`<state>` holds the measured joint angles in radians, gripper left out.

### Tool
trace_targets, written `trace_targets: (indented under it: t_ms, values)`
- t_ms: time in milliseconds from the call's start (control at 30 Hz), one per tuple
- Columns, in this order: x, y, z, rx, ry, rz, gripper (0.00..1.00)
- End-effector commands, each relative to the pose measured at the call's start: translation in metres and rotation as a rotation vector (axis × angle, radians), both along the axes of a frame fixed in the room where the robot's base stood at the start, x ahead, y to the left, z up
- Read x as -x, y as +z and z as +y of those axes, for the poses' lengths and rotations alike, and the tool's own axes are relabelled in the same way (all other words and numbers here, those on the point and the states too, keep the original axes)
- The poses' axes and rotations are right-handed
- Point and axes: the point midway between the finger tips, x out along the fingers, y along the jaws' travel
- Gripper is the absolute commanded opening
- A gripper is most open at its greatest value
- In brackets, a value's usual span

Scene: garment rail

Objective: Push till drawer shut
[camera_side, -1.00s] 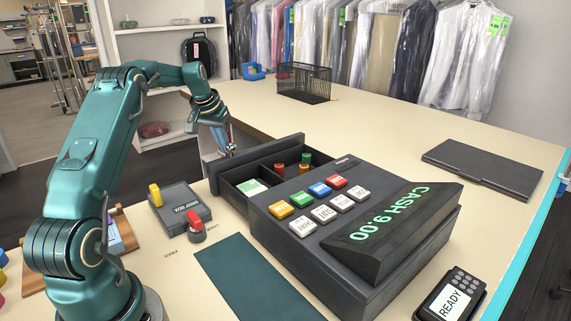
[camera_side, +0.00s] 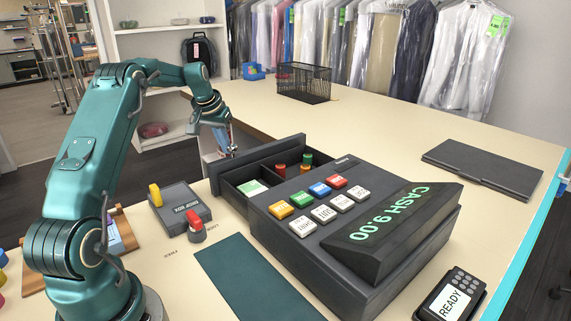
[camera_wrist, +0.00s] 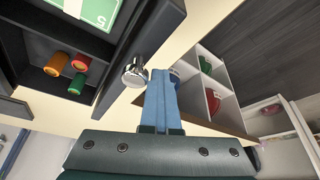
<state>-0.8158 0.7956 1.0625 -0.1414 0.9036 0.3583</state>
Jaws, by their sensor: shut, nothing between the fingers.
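The till (camera_side: 345,215) stands on the counter, its display reading CASH 9.00. Its drawer (camera_side: 262,160) is out on the side toward my arm, with a green-and-white note and red, orange and green coin stacks inside. My gripper (camera_side: 232,153) is shut and empty at the outer side of the drawer front. In the wrist view the blue fingers (camera_wrist: 161,95) are close beside the round metal knob (camera_wrist: 136,72) on the drawer front (camera_wrist: 140,50). I cannot tell whether they touch it.
A drop box (camera_side: 183,208) with yellow and red parts and a dark green mat (camera_side: 255,280) lie in front of the till. A card reader (camera_side: 452,297) is at the right.

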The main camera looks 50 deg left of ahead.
Motion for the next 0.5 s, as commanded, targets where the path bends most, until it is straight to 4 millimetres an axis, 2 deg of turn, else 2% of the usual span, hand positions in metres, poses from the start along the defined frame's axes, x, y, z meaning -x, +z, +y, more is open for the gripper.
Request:
trace_targets:
  t_ms: [500]
  values:
    - [-0.001, 0.0, -0.037, 0.002, -0.003, 0.0, 0.0]
